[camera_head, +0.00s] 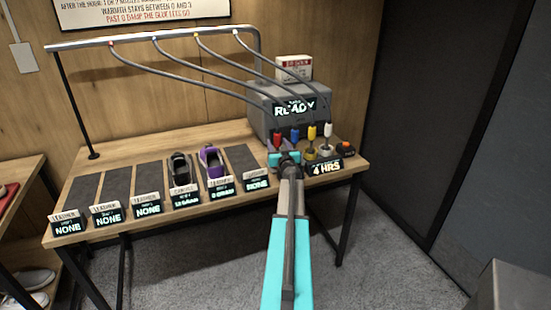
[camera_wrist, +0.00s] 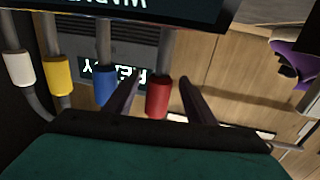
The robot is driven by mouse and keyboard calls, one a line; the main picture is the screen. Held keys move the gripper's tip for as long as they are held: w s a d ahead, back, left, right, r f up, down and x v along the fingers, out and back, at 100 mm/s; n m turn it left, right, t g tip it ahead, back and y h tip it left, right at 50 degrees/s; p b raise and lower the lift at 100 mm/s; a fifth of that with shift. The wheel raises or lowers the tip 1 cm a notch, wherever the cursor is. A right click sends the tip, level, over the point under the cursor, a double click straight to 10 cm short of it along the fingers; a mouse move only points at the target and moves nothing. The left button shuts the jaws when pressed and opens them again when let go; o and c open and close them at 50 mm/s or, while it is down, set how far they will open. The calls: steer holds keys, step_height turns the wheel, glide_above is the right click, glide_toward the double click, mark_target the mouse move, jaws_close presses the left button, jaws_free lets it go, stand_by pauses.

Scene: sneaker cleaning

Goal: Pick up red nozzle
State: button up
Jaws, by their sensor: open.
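The red nozzle (camera_head: 278,139) stands in front of the grey machine, leftmost in a row with a blue nozzle (camera_head: 295,134), a yellow nozzle (camera_head: 312,132) and a white nozzle (camera_head: 328,130). In the wrist view the red nozzle (camera_wrist: 159,97) shows between the two dark fingers of my gripper (camera_wrist: 158,90), with the blue nozzle (camera_wrist: 105,85) just outside one finger. My gripper is open. In the head view its fingers are partly hidden by my arm. I cannot tell whether a finger touches the red nozzle.
The grey machine (camera_head: 262,122) reads READY and has a small box (camera_head: 293,68) on top. Grey hoses run from it to an overhead rail (camera_head: 150,40). A black shoe (camera_head: 180,168) and a purple shoe (camera_head: 211,160) lie on dark mats to the left. A 4 HRS display (camera_head: 326,169) stands nearby.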

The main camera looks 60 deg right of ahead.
steer(key=shift+w+d, duration=0.15)
steer(key=shift+d, duration=0.05)
stand_by(0.5)
jaws_close()
